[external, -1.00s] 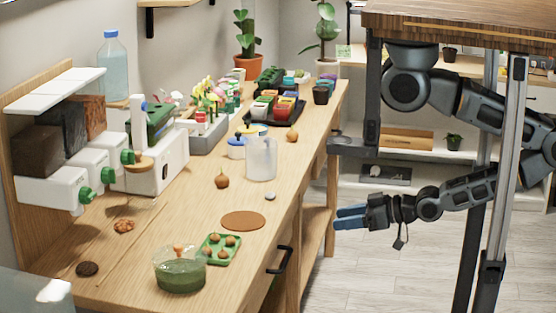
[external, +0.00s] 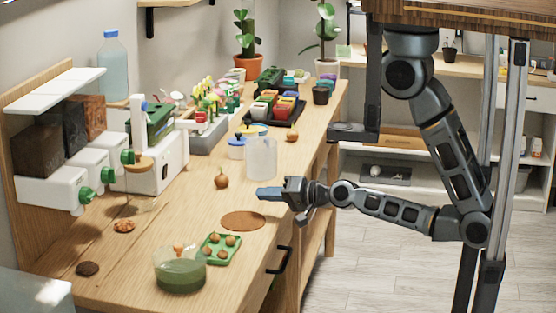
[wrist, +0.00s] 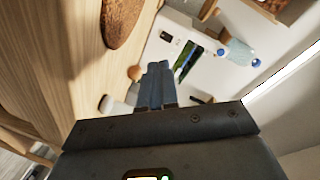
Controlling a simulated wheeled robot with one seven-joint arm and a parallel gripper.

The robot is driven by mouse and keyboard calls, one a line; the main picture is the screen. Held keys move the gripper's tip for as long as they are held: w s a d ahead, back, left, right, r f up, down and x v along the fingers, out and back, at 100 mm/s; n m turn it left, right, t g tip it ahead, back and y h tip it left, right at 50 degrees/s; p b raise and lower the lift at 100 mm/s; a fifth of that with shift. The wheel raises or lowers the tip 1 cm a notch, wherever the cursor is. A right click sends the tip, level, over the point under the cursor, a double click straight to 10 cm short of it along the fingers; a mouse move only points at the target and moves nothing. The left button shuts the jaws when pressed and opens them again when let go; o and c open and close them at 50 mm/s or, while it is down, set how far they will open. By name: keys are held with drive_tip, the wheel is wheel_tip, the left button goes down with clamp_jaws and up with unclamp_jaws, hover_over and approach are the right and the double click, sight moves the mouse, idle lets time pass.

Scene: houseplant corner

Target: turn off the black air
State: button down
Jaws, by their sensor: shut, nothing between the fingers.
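At the left of the external view, a wall-side rack holds a dark brown block (external: 38,152), a black block (external: 73,127) and an orange-brown block (external: 93,115). Below them are white boxes with green knobs; the middle knob (external: 109,175) is below the black block. I cannot tell which part is the "black air". My gripper (external: 262,193), with blue fingers, is shut and empty over the bench's right edge, well to the right of the knobs. In the wrist view its fingers (wrist: 157,85) are together, and the knobs cannot be made out.
A round brown mat (external: 243,221), an onion-like bulb (external: 221,179) and a clear jug (external: 261,158) are near my gripper. A green tray (external: 222,250) and a glass bowl (external: 180,270) stand in front. The bench between mat and knobs is mostly clear.

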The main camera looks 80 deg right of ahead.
sight(166, 169)
drive_tip(key=w+d+m, duration=0.1)
drive_tip(key=w+d, duration=0.1)
drive_tip(key=w, duration=0.2)
drive_tip(key=w+d+r+m+y, duration=0.1)
drive_tip(key=w+d+m, duration=0.1)
drive_tip(key=w+d, duration=0.1)
drive_tip(key=w+d+r+m+y, duration=0.1)
drive_tip(key=w+d+m, duration=0.1)
drive_tip(key=w, duration=0.3)
drive_tip(key=shift+w+d+b, duration=0.3)
drive_tip(key=shift+w+d, duration=0.05)
drive_tip(key=shift+w+d+r, duration=0.2)
drive_tip(key=shift+w+d, duration=0.3)
drive_tip(key=w, duration=0.4)
drive_tip(key=w+f+p, duration=0.1)
drive_tip(key=w, duration=0.7)
drive_tip(key=shift+w+f+p, duration=0.25)
drive_tip(key=shift+w+p, duration=0.15)
drive_tip(key=shift+w, duration=0.5)
drive_tip(key=shift+w+r, duration=0.25)
drive_tip(key=shift+w, duration=0.1)
drive_tip(key=shift+f, duration=0.1)
drive_tip(key=shift+s, duration=0.1)
